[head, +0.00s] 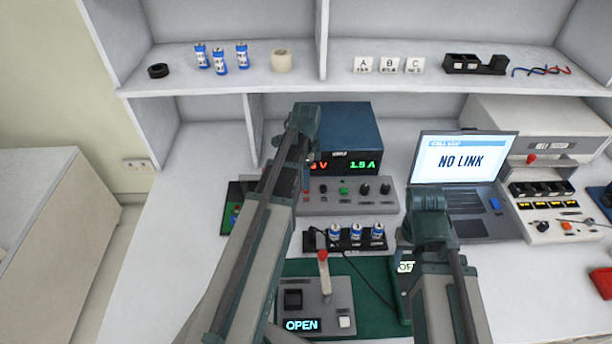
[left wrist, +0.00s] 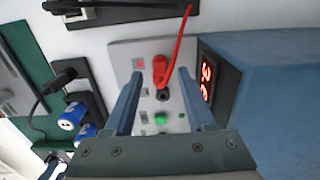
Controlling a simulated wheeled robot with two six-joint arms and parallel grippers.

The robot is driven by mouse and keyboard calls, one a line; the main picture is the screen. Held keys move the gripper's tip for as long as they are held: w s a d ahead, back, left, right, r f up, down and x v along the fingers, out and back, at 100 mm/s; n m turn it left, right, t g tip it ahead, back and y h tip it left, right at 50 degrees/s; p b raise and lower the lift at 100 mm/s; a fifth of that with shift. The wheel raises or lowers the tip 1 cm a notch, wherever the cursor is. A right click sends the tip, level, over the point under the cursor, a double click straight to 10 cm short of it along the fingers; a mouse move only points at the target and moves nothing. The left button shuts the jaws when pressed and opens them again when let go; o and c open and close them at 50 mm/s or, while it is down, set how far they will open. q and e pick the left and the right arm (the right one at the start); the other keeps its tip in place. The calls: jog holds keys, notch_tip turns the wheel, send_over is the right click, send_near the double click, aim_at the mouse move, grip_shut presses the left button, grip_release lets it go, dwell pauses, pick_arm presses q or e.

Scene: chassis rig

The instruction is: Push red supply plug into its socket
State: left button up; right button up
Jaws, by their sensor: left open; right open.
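The red supply plug (left wrist: 160,66) with its red cable (left wrist: 188,25) shows in the left wrist view, at the grey front panel (left wrist: 122,58) of the power supply. My left gripper (left wrist: 160,76) is open, with one finger on each side of the plug; I cannot tell whether they touch it. How deep the plug sits, and its socket behind it, is hidden. In the head view my left arm covers the plug area, and my left gripper (head: 306,172) hangs before the supply (head: 350,132). My right gripper (head: 428,240) is open, mostly hidden by its wrist.
A laptop (head: 462,170) reading NO LINK stands to the right of the supply. A black holder with blue cells (head: 356,235) sits in front of it. A switch box (head: 310,300) with a red-tipped lever reads OPEN on the green mat (head: 375,280).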

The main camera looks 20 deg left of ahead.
pick_arm(q)
notch_tip(320, 180, up, 14)
jog(key=p, duration=1.3)
jog(key=shift+p, duration=0.35)
jog(key=shift+f, duration=0.15)
jog(key=s+d+n, duration=0.4)
jog(key=s+d, duration=0.3)
jog(key=d, duration=0.4)
jog(key=s+d+n+y, duration=0.1)
jog(key=s+d+n, duration=0.4)
jog(key=s+d, duration=0.3)
jog(key=d, duration=0.3)
jog(key=shift+s+d, duration=0.15)
jog(key=shift+s, duration=0.1)
